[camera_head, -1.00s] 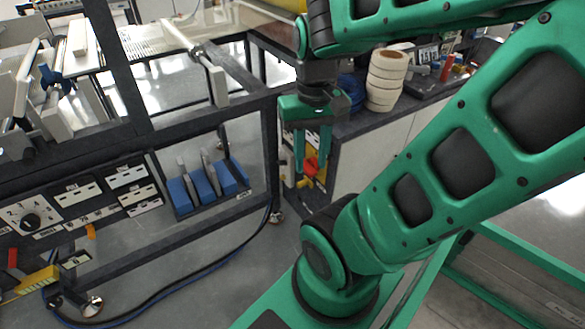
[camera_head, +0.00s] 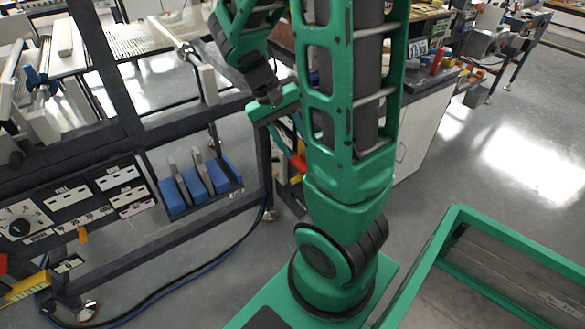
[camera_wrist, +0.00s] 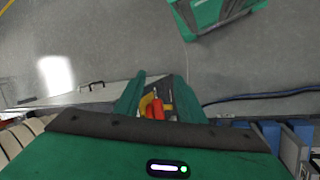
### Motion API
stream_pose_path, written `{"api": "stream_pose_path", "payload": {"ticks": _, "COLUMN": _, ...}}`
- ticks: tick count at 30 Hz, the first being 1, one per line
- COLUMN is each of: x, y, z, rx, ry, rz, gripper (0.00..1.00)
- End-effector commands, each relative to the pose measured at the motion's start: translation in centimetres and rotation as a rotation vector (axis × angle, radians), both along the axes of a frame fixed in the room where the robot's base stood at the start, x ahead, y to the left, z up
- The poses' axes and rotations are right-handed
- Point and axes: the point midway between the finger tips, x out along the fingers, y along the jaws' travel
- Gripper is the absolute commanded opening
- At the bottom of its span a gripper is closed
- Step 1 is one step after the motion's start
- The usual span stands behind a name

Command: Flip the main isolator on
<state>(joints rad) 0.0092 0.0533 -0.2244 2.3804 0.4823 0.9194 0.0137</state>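The main isolator appears to be a red handle with yellow around it, at the right end of the dark machine frame. Its red handle (camera_head: 299,163) shows beside my gripper in the head view, with the rest mostly hidden by my arm. In the wrist view the red handle (camera_wrist: 156,108) and the yellow part show between my fingers. My gripper (camera_wrist: 160,82) is open, with a finger on either side of the handle in that picture. In the head view my gripper (camera_head: 288,146) is tilted down towards the handle. I cannot tell whether it touches.
A dark control panel with a rotary dial (camera_head: 20,226) is at the left. Blue blocks (camera_head: 198,184) sit in a rack on the frame. A dark cable (camera_head: 180,272) runs along the floor. A white cabinet (camera_head: 415,135) stands behind my arm. Floor on the right is open.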

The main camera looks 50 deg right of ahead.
Motion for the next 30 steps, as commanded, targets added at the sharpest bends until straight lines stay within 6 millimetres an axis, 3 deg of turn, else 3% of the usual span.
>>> {"api": "stream_pose_path", "payload": {"ticks": 15, "x": 7.4, "y": -2.9, "z": -9.1, "rx": -0.353, "ry": 0.26, "rz": 0.093, "gripper": 0.36}}
{"api": "stream_pose_path", "payload": {"ticks": 30, "x": 12.1, "y": -3.4, "z": -18.6, "rx": -0.757, "ry": 0.429, "rz": 0.298, "gripper": 0.36}}
